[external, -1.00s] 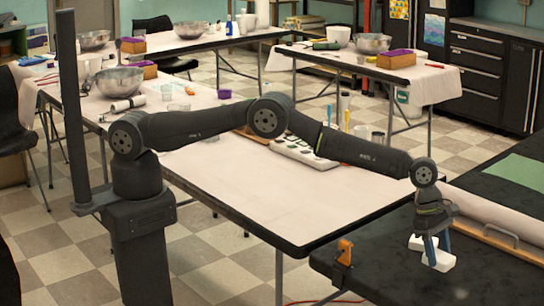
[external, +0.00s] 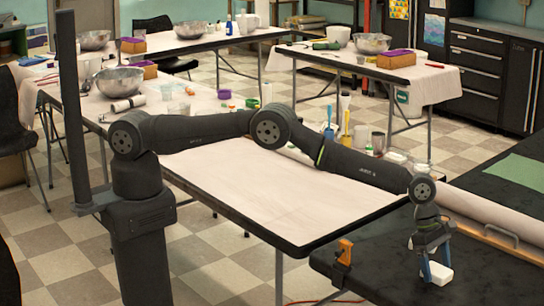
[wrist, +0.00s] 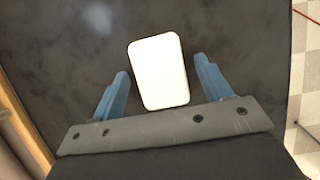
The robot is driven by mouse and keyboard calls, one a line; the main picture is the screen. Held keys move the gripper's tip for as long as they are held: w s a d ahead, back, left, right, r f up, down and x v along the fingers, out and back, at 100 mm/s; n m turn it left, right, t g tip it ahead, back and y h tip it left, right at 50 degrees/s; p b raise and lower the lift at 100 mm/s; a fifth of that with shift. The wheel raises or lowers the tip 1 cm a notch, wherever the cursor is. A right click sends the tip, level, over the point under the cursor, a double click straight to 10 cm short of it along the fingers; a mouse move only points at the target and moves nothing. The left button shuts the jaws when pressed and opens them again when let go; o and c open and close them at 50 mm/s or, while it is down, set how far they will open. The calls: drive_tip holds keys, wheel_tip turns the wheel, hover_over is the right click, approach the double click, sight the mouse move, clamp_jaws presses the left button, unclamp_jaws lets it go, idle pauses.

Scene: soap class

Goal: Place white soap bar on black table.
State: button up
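The white soap bar (external: 438,273) is a small rounded block at the lower right of the external view. It lies on the black table (external: 480,275). In the wrist view the soap bar (wrist: 158,72) lies flat on the dark tabletop (wrist: 60,60), slightly tilted. My gripper (external: 436,264) is just above the soap, pointing down, and partly hides it in the external view. In the wrist view my gripper (wrist: 162,80) is open: its blue fingers stand on either side of the soap, with a visible gap at each side.
An orange clamp (external: 345,252) is on the black table's left edge. A pale roll with a wooden strip (external: 490,230) and a green sheet (external: 518,170) lie behind the gripper. The pale-topped table (external: 270,195) to the left is mostly clear. Black tabletop around the soap is free.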

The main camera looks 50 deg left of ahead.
drive_tip(key=v, duration=1.2)
drive_tip(key=shift+r, duration=0.25)
drive_tip(key=shift+d+f, duration=0.1)
drive_tip(key=x, duration=1.2)
drive_tip(key=shift+r, duration=0.9)
